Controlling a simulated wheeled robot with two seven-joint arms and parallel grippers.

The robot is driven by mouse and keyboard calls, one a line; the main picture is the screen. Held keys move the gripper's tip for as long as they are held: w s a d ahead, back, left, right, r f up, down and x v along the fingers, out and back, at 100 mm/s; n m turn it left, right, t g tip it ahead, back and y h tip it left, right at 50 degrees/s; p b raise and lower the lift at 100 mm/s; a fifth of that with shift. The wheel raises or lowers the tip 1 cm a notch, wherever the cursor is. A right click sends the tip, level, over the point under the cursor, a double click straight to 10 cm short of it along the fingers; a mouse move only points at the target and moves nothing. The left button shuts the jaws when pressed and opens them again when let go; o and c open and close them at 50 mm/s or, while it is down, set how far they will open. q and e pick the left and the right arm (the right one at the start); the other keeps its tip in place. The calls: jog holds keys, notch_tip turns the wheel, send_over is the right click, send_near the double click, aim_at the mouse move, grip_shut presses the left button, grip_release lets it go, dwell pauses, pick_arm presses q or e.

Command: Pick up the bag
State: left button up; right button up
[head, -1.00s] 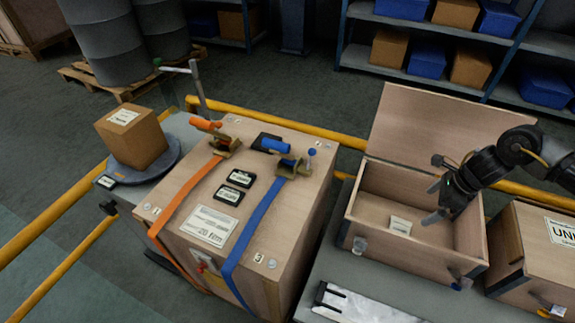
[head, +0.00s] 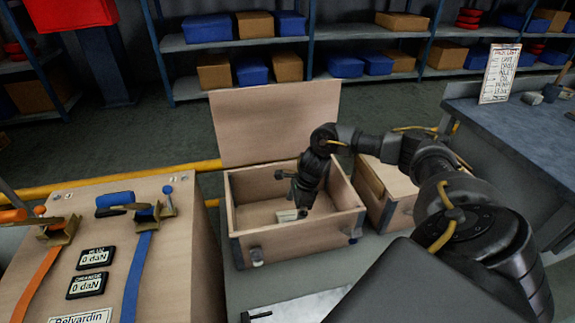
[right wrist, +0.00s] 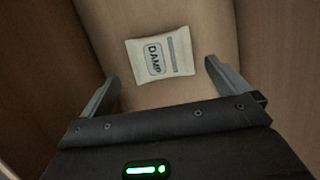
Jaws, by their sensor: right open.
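The bag (right wrist: 160,56) is a small off-white packet printed "DAMP". It lies flat on the floor of the open wooden crate (head: 252,251). In the head view the bag (head: 287,216) is partly hidden by my right gripper (head: 293,200), which points down into the crate. In the right wrist view the open, empty fingers of the right gripper (right wrist: 160,82) stand to either side of the bag's lower part, with clear gaps. I cannot tell how high they are above it. My left gripper is not in view.
The crate's raised lid (head: 275,123) stands behind it. Another wooden crate (head: 390,190) stands close on the right, and a large strapped crate (head: 180,270) on the left. A yellow rail (head: 120,183) runs behind. A blue-grey workbench (head: 530,130) is at the far right.

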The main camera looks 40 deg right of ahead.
aim_at(289, 220)
jog(key=shift+x, duration=2.6)
jog(key=shift+r, duration=0.1)
jog(key=c, duration=0.9)
